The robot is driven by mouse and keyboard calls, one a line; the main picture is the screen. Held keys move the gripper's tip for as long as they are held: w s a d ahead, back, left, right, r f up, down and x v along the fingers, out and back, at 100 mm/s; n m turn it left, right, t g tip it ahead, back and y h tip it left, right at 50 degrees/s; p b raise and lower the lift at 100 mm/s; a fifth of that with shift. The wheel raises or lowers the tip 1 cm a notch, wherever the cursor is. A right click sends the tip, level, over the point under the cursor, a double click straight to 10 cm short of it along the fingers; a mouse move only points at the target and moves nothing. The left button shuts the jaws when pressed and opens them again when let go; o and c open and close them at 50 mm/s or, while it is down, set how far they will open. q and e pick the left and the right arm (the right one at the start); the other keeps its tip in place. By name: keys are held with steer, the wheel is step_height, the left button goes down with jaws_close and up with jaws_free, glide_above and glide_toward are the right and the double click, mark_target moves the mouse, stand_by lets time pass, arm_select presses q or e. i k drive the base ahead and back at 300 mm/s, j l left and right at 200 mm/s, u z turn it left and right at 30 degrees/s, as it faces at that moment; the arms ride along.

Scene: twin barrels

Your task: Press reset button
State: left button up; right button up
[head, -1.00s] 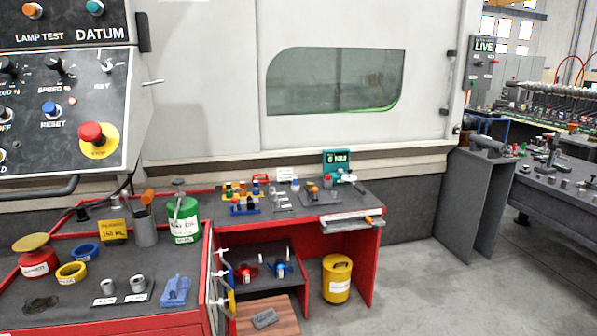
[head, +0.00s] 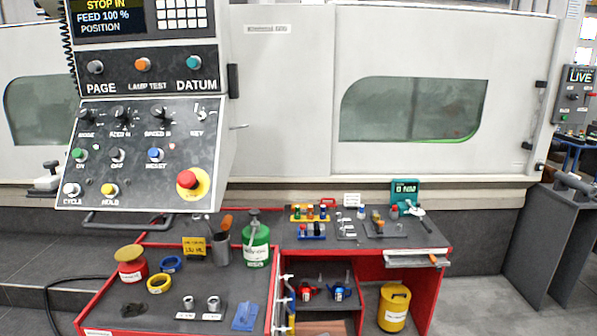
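The blue reset button (head: 155,155) sits on the lower sloped part of the grey control panel (head: 150,185), at the left of the head view. The label RESET is just under it. A red emergency stop knob on a yellow base (head: 188,181) is to its lower right, and a row of selector knobs is above it. White, green and yellow buttons are to its left and below. Nothing covers the reset button. Neither of my grippers shows in the head view.
Below and right of the panel stands a red-framed bench (head: 200,262) with a green oil can (head: 256,245), a red can (head: 131,264) and blue and yellow rings. A second red bench (head: 400,243) holds small tools. A grey handle bar (head: 130,220) runs under the panel.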

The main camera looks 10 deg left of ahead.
mark_target(154, 152)
steer(key=u, duration=1.35)
